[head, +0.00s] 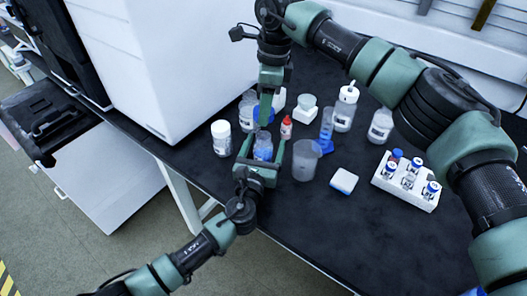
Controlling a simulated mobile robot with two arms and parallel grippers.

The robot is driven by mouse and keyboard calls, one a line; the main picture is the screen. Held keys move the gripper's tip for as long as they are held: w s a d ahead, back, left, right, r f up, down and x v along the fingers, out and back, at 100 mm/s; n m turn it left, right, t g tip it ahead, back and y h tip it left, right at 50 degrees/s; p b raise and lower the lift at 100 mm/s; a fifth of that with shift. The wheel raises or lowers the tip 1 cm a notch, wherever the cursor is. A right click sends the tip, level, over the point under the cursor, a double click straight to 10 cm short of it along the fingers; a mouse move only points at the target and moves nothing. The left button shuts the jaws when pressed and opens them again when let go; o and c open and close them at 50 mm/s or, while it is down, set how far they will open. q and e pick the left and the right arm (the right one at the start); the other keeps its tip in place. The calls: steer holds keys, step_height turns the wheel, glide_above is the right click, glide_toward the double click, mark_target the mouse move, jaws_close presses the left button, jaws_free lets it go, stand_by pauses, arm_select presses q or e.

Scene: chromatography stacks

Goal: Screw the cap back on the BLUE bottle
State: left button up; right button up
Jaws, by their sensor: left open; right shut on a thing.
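The blue bottle (263,151), a small clear bottle with blue on it, stands upright on the dark bench. My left gripper (263,143) is open, with one finger on each side of the bottle; I cannot tell whether they touch it. My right gripper (266,112) points down from above, shut on a blue cap (258,115). The cap is held behind and above the bottle in the picture, apart from its mouth. The fingers hide part of the cap.
A white jar (222,139) stands left of the bottle, a clear beaker (305,161) right. A red-capped vial (286,127), a cylinder with blue base (326,130) and bottles stand behind. A white rack (405,184) with vials and a blue-white box (343,181) are right. Front bench is clear.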

mark_target(264, 132)
arm_select(q)
steer(key=shift+w+d, duration=0.15)
steer(key=shift+w, duration=0.45)
jaws_close()
arm_select(e)
steer(key=shift+f, duration=2.45)
steer(key=shift+f, duration=0.1)
steer(key=shift+f, duration=0.75)
steer(key=shift+f, duration=0.6)
